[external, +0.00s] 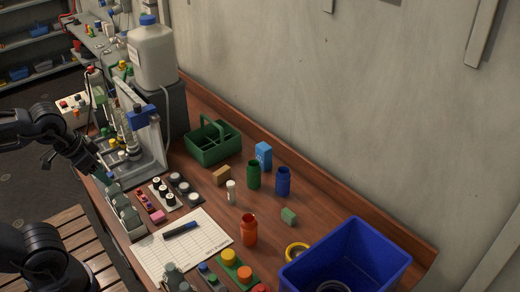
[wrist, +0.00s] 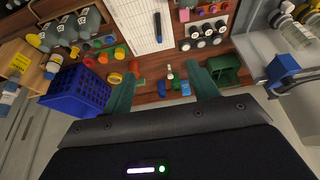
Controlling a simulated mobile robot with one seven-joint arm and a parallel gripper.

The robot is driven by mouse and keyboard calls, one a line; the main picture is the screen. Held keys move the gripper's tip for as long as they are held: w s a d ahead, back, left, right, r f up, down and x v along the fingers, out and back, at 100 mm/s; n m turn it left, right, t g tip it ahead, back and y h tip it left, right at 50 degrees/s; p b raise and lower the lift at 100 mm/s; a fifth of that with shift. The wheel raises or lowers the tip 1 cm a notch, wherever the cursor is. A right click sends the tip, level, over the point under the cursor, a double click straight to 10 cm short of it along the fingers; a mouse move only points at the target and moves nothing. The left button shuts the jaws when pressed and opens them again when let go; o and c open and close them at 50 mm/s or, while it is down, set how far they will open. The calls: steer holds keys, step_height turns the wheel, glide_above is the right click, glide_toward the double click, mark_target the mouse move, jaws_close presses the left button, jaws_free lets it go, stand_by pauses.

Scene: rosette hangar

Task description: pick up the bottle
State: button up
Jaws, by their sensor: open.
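Several bottles stand on the wooden bench, and I cannot tell which one the task means. In the external view there is a green bottle (external: 254,175), a blue bottle (external: 283,182) to its right, an orange bottle (external: 249,230) nearer the front and a small white bottle (external: 231,192) with a dark cap. My gripper (external: 103,174) is at the left edge of the bench, left of these bottles and apart from them. In the wrist view my gripper (wrist: 162,88) is open with two green fingers; small bottles show beyond and between them, with nothing held.
A blue bin (external: 345,258) stands at the front right. A green caddy (external: 212,142) is at the back, beside a rack with a blue clamp (external: 145,115) and a large jug (external: 152,55). A paper sheet (external: 185,245) with a marker lies in front. Jars and small parts crowd the near edge.

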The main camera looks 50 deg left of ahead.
steer(key=w+d+f+n+g+h, duration=0.4)
steer(key=w+d+f+g+h, duration=0.15)
steer(key=d+f, duration=0.5)
steer(key=n+t+h, duration=0.7)
steer(key=n+t, duration=0.7)
steer(key=n, duration=0.9)
glide_toward(255, 221)
steer(key=x, duration=0.9)
steer(key=shift+w+d+f, duration=0.15)
steer(key=shift+w+f, duration=0.05)
steer(key=shift+w, duration=0.05)
steer(key=c, duration=1)
